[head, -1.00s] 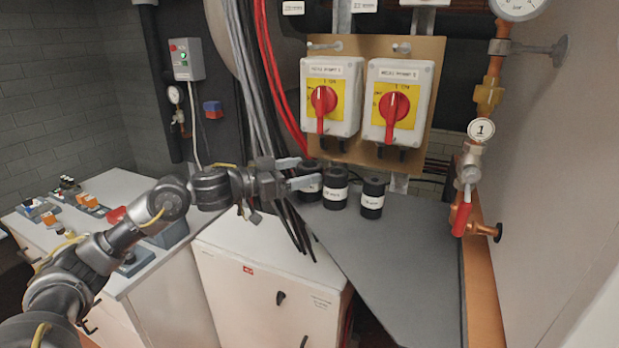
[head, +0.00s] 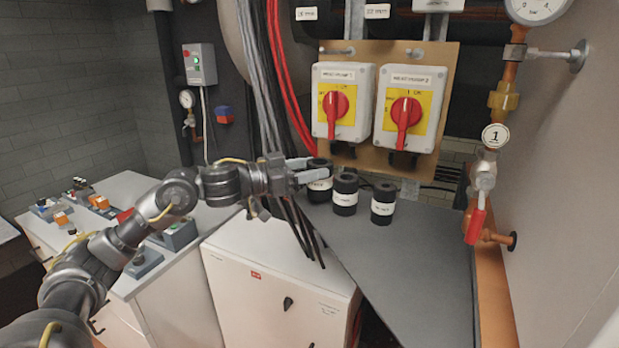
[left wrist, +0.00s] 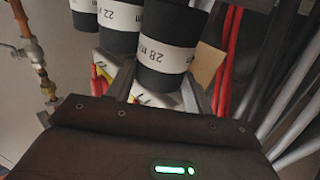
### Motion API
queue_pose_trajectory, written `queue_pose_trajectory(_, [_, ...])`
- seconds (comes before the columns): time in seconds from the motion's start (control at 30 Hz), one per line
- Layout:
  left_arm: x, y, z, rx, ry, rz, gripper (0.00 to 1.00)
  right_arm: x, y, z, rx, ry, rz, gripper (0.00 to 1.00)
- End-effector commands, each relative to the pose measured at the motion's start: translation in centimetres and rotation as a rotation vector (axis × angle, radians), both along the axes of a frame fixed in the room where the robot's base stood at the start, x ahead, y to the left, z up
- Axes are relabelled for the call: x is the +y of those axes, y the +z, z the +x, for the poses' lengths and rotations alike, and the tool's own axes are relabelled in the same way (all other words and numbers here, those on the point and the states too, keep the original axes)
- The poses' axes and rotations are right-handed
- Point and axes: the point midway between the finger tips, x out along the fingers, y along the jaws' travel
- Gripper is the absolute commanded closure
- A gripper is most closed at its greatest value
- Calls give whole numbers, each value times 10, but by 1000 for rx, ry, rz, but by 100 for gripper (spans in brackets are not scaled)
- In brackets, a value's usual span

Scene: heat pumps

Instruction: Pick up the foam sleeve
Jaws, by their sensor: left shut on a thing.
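Three black foam sleeves with white label bands stand in a row at the back of the grey shelf. My left gripper (head: 308,172) is shut on the leftmost foam sleeve (head: 321,188), its fingers around the upper part. This sleeve looks upright; whether its base touches the shelf I cannot tell. In the left wrist view the nearest sleeve (left wrist: 168,52) reads "28 mm", between the fingers. The middle sleeve (head: 345,193) and the right sleeve (head: 382,204) stand apart, to its right. The middle one reads "22" in the left wrist view (left wrist: 121,18). My right gripper is not in view.
The grey shelf (head: 415,265) is clear in front of the sleeves. Two red-handled switch boxes (head: 405,108) hang behind and above. Black and red cables (head: 290,85) run close behind my gripper. A copper pipe with a red valve handle (head: 475,225) stands right.

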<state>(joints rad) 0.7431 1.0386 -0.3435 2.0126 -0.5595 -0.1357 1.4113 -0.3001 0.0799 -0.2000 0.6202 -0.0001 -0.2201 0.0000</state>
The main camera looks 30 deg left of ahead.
Motion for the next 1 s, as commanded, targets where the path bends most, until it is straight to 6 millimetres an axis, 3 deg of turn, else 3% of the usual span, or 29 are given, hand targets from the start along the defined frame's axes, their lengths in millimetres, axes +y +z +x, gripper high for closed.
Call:
queue_pose_trajectory(0.13, [0,20,0,-6,0,-1,55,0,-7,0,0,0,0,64])
queue_pose_trajectory(0.37, [34,8,-45,1,3,8,55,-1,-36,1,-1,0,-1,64])
queue_pose_trajectory(0.57, [63,3,-84,5,4,10,55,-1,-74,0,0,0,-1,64])
queue_pose_trajectory(0.8, [81,7,-110,-3,0,2,55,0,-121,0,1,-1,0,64])
queue_pose_trajectory(1.0, [93,10,-125,0,1,0,55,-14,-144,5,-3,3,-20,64])
